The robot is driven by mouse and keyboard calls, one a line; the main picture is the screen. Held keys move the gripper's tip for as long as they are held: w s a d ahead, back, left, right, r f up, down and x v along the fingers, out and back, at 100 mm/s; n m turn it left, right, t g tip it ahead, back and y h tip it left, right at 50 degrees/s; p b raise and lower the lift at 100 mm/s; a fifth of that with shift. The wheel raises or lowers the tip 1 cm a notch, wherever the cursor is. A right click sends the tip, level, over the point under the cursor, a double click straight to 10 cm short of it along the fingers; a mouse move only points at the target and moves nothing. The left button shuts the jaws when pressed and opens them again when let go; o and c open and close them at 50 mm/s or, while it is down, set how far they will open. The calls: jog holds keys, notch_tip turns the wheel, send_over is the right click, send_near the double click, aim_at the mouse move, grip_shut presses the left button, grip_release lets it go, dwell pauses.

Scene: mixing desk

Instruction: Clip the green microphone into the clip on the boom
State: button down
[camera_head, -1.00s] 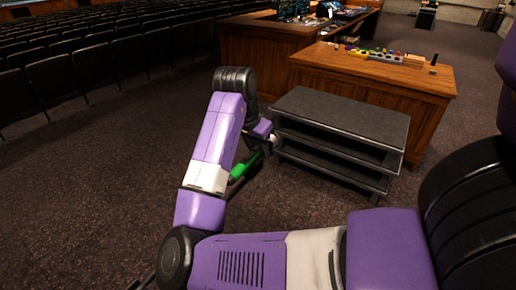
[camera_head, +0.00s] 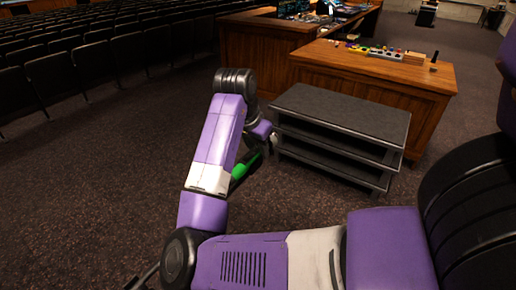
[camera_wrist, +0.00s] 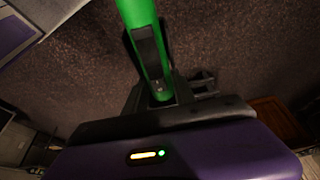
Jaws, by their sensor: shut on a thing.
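The green microphone (camera_head: 240,172) shows in the camera_head view just right of my forearm, partly hidden behind it. In the camera_wrist view its green body (camera_wrist: 138,14) runs from the top edge down into my gripper (camera_wrist: 153,60), whose dark fingers are shut on it. My gripper holds it above the carpeted floor. A small dark bracket-like shape (camera_wrist: 204,84) sits right of the microphone in the camera_wrist view; I cannot tell whether it is the clip. I cannot make out the boom or its clip in the camera_head view.
A black shelf unit (camera_head: 340,112) stands close to the right of my gripper. Behind it is a wooden desk (camera_head: 425,83) with small coloured items on top. Rows of dark seats (camera_head: 60,80) fill the left. Carpet lies open between seats and shelf.

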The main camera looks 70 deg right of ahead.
jog(key=c, duration=0.9)
grip_release()
jog(key=shift+c, duration=0.2)
jog(key=o, duration=0.4)
jog(key=shift+r+p, duration=3.35)
jog(key=shift+r, duration=0.2)
